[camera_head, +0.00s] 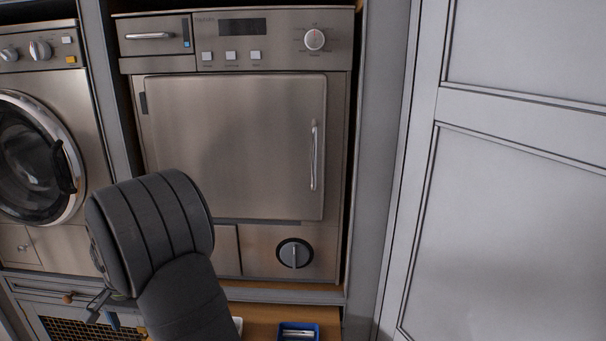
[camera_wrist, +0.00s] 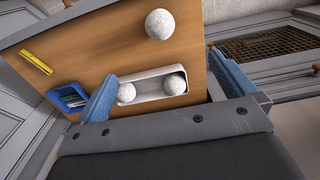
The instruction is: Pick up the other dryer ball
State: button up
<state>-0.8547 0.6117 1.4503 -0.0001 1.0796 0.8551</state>
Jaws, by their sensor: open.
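In the wrist view, a pale, speckled dryer ball (camera_wrist: 160,24) lies loose on the wooden bench top. Two similar balls, one at the left (camera_wrist: 126,92) and one at the right (camera_wrist: 175,83), sit in a white tray (camera_wrist: 150,98). My gripper (camera_wrist: 162,64) is open and empty, its blue fingers spread to either side of the tray in the picture. The loose ball shows beyond the fingertips. In the head view my dark arm hides most of the bench, and no ball shows; only a corner of the white tray (camera_head: 238,325) appears.
A blue bin (camera_head: 297,331) with items inside stands on the bench right of the tray in the head view; it also shows in the wrist view (camera_wrist: 68,97). A yellow object (camera_wrist: 35,62) lies near an edge. A dryer (camera_head: 235,150) stands behind; a grey panelled door (camera_head: 510,220) is at right.

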jog(key=c, duration=0.4)
jog(key=f+n, duration=0.2)
jog(key=f, duration=0.2)
jog(key=s+f+n+h, duration=0.1)
jog(key=f+n, duration=0.1)
jog(key=f, duration=0.3)
jog(key=a+f+n+t, duration=0.1)
jog(key=f+n, duration=0.2)
jog(key=f, duration=0.1)
jog(key=shift+s+f+h, duration=0.15)
jog(key=shift+f+h, duration=0.15)
jog(key=shift+w+d+f, duration=0.1)
jog(key=shift+w+f, duration=0.05)
jog(key=shift+f, duration=0.7)
jog(key=shift+w+d+f, duration=0.1)
jog(key=shift+w+f, duration=0.1)
jog(key=shift+f, duration=0.7)
jog(key=shift+w+d+f, duration=0.1)
jog(key=shift+w+f, duration=0.05)
jog(key=shift+f, duration=0.7)
